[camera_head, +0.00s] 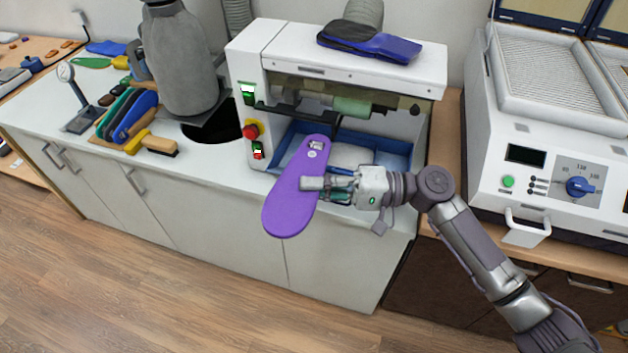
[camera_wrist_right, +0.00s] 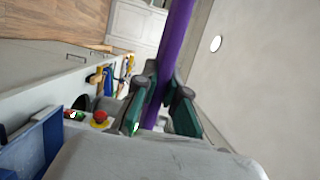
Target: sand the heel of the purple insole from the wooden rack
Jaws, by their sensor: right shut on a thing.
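The purple insole (camera_head: 290,205) is held in front of the sanding machine (camera_head: 340,70), with its narrower end up toward the machine's opening and its wide end down toward the floor. My right gripper (camera_head: 318,185) is shut on the insole around its middle. In the right wrist view the insole (camera_wrist_right: 177,40) stands edge-on between the two fingers of the right gripper (camera_wrist_right: 158,100). A sanding roller (camera_head: 352,106) shows under the machine's hood, above a blue tray (camera_head: 400,155). The insole and roller appear apart. My left gripper is not in view.
The wooden rack (camera_head: 110,125) with several coloured insoles stands on the counter at left, beside a yellow-handled brush (camera_head: 150,143). A dark and blue insole pair (camera_head: 370,42) lies on the machine. A white heating press (camera_head: 550,150) stands at right. Floor in front is clear.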

